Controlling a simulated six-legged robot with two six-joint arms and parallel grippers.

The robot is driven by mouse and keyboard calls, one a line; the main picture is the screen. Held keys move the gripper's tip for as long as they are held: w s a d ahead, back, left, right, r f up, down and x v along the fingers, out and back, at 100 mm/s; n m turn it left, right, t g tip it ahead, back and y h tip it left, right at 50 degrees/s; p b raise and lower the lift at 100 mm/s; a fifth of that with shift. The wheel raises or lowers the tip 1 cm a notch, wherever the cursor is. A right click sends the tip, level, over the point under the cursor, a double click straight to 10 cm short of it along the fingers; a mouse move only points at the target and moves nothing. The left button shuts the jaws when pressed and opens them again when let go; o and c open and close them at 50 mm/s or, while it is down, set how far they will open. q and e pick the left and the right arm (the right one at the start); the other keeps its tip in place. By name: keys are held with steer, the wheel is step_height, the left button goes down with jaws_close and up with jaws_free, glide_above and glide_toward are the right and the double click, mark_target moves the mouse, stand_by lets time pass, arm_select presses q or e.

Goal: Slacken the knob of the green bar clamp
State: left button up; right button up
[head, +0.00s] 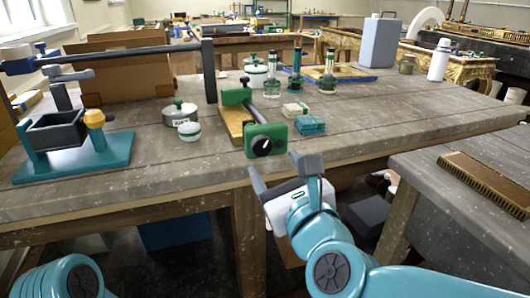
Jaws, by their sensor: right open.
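The green bar clamp (277,132) lies near the front edge of the grey wooden table (350,131). Its round black knob (262,147) with a pale mark faces me. A dark bar runs back from the green block along a light wooden piece (232,124) to another green part at the far end. My right gripper (281,176) is open and empty, just below and in front of the knob, apart from it. Its two grey fingers are spread left and right. Of my left arm only a teal link shows at the bottom left; its gripper is out of the frame.
A teal stand with a black box (57,136) is at the left. A second table (470,200) with a brush-like block is at the right.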

mark_target(263, 147)
steer(key=x, duration=0.7)
steer(key=c, duration=1.1)
